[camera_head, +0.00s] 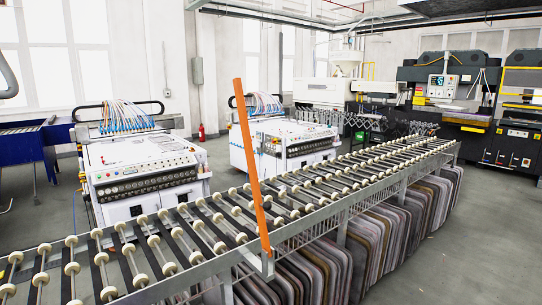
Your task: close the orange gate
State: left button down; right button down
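The orange gate (250,165) is a long straight bar at the near side of the roller conveyor (203,222). It stands raised and steep, leaning a little to the left at its top. Its lower end meets a grey metal bracket (262,264) on the conveyor's near rail. Its upper end is free in the air, in front of the second white machine. Neither of my grippers shows in the head view.
Two white machines (145,172) (285,143) with control panels stand behind the conveyor. Several upright slabs (385,225) are stored beneath it. A blue table (30,150) is at the left, and dark machines (450,85) are at the back right. The floor at the right is clear.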

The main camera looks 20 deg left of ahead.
aim_at(260, 208)
jog(key=u, duration=0.45)
jog(key=i, duration=0.75)
jog(key=u, duration=0.6)
